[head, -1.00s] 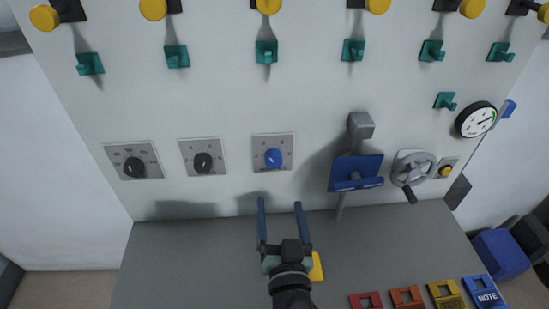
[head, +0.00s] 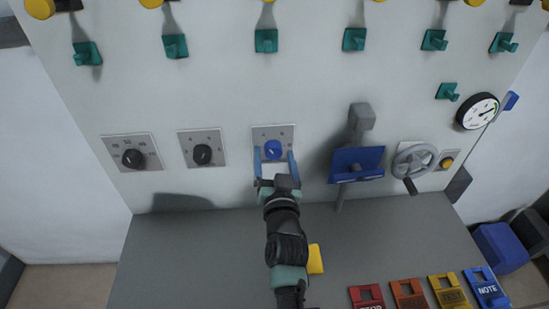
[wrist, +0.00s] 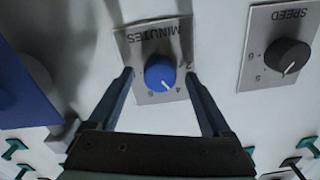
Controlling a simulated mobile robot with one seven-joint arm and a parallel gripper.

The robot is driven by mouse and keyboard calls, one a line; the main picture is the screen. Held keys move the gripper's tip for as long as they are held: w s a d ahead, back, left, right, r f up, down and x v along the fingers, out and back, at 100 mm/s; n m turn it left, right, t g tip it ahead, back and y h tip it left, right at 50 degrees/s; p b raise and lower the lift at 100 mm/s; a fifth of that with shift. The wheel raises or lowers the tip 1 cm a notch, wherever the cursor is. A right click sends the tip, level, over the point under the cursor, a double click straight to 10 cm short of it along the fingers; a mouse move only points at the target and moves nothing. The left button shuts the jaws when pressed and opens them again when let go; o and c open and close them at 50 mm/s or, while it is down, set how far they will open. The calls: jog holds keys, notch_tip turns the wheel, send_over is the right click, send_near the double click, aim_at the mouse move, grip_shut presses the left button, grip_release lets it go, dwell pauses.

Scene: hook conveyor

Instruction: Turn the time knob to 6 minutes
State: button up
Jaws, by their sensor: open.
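The blue time knob (head: 273,149) sits on a grey plate on the white panel, below the row of teal hooks. In the wrist view the blue knob (wrist: 159,74) is on the plate marked MINUTES, seen upside down. Its white mark points down and right there, near what looks like the 4. My gripper (head: 273,155) is open, with one finger on each side of the knob. In the wrist view my gripper (wrist: 159,73) shows gaps between both fingers and the knob. Whether the fingertips touch the plate I cannot tell.
A black SPEED knob (head: 202,155) and another black knob (head: 133,158) are on plates to the left. A blue holder (head: 356,164) and a grey handwheel (head: 413,160) stand out on the right. Coloured tags, including a blue NOTE tag (head: 486,290), lie on the grey table.

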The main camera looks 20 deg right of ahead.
grip_shut()
dwell(0.4)
jog(key=m, duration=0.5)
jog(key=shift+m, duration=0.4)
jog(key=m, duration=0.6)
jog(key=shift+p, duration=0.3)
dwell(0.3)
grip_release()
